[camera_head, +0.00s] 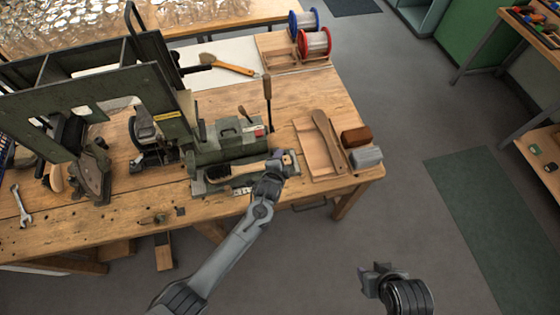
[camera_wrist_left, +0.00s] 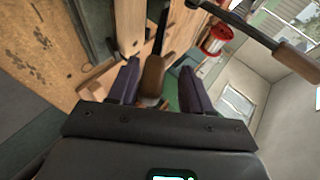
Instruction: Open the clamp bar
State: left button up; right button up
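The green tufting fixture (camera_head: 225,142) stands near the bench's front edge. A brush with a pale wooden body and dark bristles (camera_head: 218,173) lies along its front. My left gripper (camera_head: 283,161) is at the right end of the fixture. In the left wrist view, its purple fingers (camera_wrist_left: 158,84) are apart, with a brown wooden handle (camera_wrist_left: 152,76) on a dark rod between them. A gap shows beside the handle. I cannot tell for sure that this handle belongs to the clamp bar. My right gripper (camera_head: 382,273) hangs over the floor, away from the bench; its fingers are unclear.
An upright lever with a wooden handle (camera_head: 267,87) rises behind the fixture and also shows in the left wrist view (camera_wrist_left: 297,62). A wooden tray (camera_head: 310,150) and brown block (camera_head: 356,136) lie right of my left gripper. A large green machine frame (camera_head: 60,110) stands left.

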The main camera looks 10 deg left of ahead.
pick_arm(q)
jog(key=shift+s+a+r, duration=0.1)
jog(key=shift+s+r, duration=0.25)
jog(key=shift+s, duration=0.15)
jog(key=p+v, duration=0.1)
jog(key=v, duration=0.8)
jog(key=shift+s+r+p, duration=0.2)
jog(key=shift+s+p, duration=0.05)
jog(key=shift+p, duration=0.1)
